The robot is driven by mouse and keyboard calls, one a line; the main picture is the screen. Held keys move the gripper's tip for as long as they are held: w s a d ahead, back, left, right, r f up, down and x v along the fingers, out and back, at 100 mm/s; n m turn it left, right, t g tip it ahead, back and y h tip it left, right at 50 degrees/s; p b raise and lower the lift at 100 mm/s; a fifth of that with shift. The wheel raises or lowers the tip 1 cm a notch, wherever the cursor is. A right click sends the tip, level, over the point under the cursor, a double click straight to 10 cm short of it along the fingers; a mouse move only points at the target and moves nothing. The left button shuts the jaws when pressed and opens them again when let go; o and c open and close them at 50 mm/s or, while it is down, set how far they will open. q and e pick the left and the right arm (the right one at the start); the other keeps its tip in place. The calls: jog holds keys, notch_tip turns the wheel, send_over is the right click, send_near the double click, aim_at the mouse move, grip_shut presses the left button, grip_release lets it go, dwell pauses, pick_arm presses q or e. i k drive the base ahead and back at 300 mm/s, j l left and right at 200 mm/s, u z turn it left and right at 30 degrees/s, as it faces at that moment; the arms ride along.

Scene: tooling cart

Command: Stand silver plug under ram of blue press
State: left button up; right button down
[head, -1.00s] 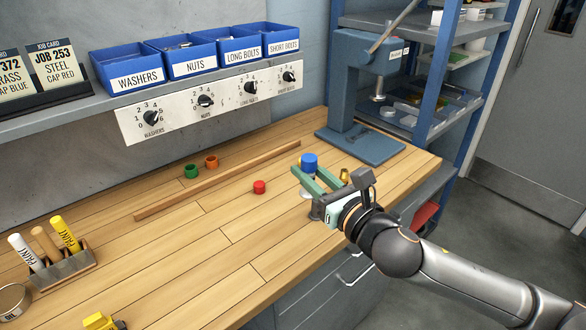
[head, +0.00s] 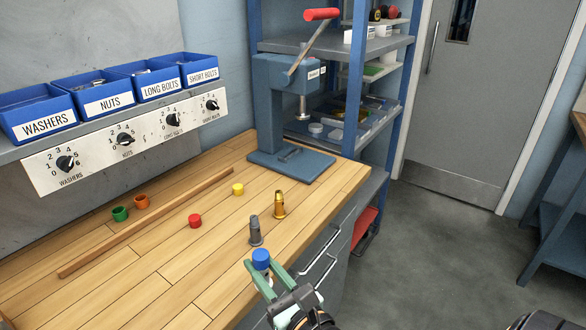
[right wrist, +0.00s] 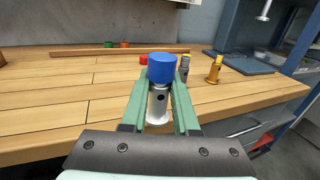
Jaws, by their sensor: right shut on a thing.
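A bright silver plug (right wrist: 158,104) with a blue cap (right wrist: 162,68) stands upright between my right gripper's green fingers (right wrist: 158,108), which are shut on it. In the head view only its blue cap (head: 261,259) shows clearly, with my right gripper (head: 266,272) at the bench's front edge; the plug's body is largely hidden there. The blue press (head: 276,85) stands at the bench's far right end. Its silver ram (head: 302,108) hangs above the base plate (head: 290,165), with clear space under it. My left gripper is not in view.
A dark grey plug (head: 255,231) and a brass plug (head: 279,204) stand between my right gripper and the press. Yellow (head: 238,189), red (head: 195,221), green (head: 120,213) and orange (head: 141,202) small pieces lie farther left, near a wooden strip (head: 150,220). The press's red-ended lever (head: 321,14) is raised.

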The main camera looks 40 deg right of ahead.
aim_at(302, 160)
jog(key=l+u, duration=0.2)
jog(key=l, duration=0.35)
jog(key=l+u, duration=0.25)
jog(key=l, duration=0.35)
jog(key=l+u, duration=0.2)
jog(key=l, duration=0.35)
jog(key=k+l+u, duration=0.1)
jog(key=l+u, duration=0.15)
jog(key=l, duration=0.3)
jog(key=k+l+u, duration=0.2)
jog(key=l, duration=0.35)
